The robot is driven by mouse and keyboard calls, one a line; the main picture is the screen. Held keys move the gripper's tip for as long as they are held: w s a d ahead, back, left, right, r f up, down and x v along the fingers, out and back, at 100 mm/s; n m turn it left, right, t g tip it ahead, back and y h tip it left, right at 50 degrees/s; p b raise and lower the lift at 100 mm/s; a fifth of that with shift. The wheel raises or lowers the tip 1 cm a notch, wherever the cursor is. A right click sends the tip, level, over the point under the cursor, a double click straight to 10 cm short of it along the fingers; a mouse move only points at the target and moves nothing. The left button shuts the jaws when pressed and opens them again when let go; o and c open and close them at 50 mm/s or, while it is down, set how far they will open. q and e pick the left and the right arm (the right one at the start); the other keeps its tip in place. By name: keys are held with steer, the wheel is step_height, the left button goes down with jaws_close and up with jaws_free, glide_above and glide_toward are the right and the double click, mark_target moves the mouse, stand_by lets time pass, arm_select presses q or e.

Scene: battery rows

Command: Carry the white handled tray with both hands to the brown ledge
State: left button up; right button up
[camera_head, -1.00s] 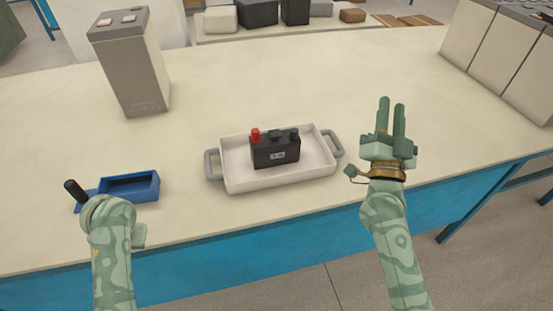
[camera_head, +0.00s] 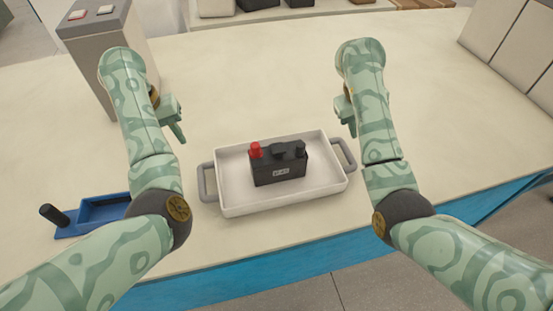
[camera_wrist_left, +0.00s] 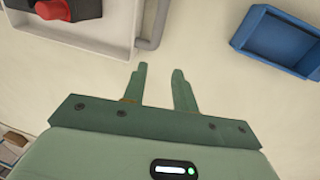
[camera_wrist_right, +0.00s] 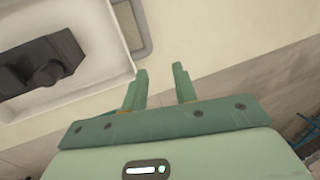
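The white handled tray (camera_head: 230,170) lies on the table in the middle of the head view, with a grey handle at each short end. A black battery (camera_head: 280,168) with a red terminal stands in it. My left gripper (camera_head: 178,132) is above the table, beyond and left of the tray's left handle (camera_head: 207,183). Its fingers (camera_wrist_left: 161,82) are apart and empty. My right gripper is mostly hidden behind its arm in the head view, near the right handle (camera_head: 345,155). The right wrist view shows its fingers (camera_wrist_right: 161,74) apart and empty, beside that handle.
A blue tray with a black grip (camera_head: 72,228) lies left, partly behind my left arm. A tall grey box (camera_head: 95,70) stands at back left. Cream boxes (camera_head: 500,40) stand at right. Brown flat pieces (camera_head: 420,4) show at the top edge. The table's middle back is clear.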

mark_target(199, 169)
arm_select(q)
steer(key=shift+w+d+r, duration=0.15)
steer(key=shift+d+r, duration=0.15)
steer(key=shift+r, duration=0.1)
arm_select(e)
steer(key=shift+a+r+y, duration=0.25)
steer(key=shift+a+y, duration=0.25)
steer(key=shift+a, duration=0.3)
steer(key=shift+f, duration=0.1)
